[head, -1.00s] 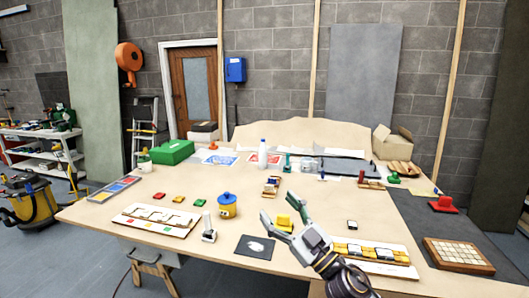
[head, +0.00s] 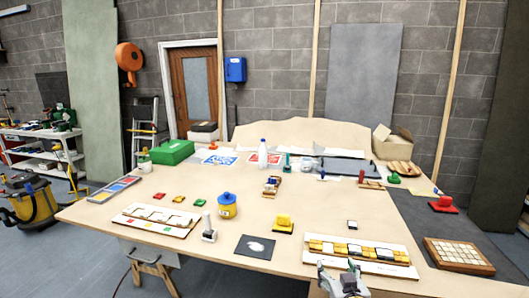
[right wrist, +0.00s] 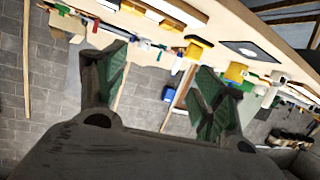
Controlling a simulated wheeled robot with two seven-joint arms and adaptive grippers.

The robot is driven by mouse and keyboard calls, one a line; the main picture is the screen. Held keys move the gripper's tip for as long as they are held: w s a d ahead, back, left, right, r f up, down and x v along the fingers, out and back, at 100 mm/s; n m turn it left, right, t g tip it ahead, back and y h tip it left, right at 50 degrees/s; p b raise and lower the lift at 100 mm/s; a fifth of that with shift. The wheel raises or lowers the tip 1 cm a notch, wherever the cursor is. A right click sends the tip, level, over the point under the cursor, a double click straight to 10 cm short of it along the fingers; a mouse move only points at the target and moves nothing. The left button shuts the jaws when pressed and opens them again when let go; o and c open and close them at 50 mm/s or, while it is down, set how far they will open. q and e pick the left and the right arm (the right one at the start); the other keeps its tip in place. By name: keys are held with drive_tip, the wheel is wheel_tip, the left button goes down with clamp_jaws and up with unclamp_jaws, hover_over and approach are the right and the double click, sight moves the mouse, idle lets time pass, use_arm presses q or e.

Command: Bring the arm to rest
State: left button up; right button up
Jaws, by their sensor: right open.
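My right gripper (head: 339,276) is at the bottom edge of the head view, low at the table's front edge, just below the right mosaic panel. Its two fingers are apart with nothing between them. In the right wrist view the open gripper (right wrist: 160,88) shows green finger pads, with the table and wall appearing tilted behind. My left gripper is not in view.
The mosaic panel (head: 362,254) with yellow and white tiles lies near the table's front right. A yellow block (head: 284,223), dark square sheet (head: 255,247), blue-lidded yellow pot (head: 227,206) and left panel (head: 155,220) are nearby.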

drive_tip(key=s+d+f+n+g+y, duration=0.1)
drive_tip(key=s+f+g, duration=0.4)
drive_tip(key=s+f, duration=0.45)
drive_tip(key=s+d+f+n+g, duration=0.1)
drive_tip(key=s+f+g, duration=0.5)
drive_tip(key=s, duration=0.6)
wheel_tip(320, 180, down, 33)
drive_tip(key=s+g, duration=0.1)
drive_tip(key=s, duration=0.1)
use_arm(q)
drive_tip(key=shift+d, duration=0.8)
use_arm(e)
drive_tip(key=s+d+f, duration=0.2)
drive_tip(key=s+f, duration=0.8)
drive_tip(key=s, duration=0.1)
drive_tip(key=s+d+f+g, duration=0.1)
drive_tip(key=s+d+f, duration=0.2)
drive_tip(key=s+f, duration=0.6)
drive_tip(key=shift+s+f, duration=0.4)
drive_tip(key=shift+s, duration=0.7)
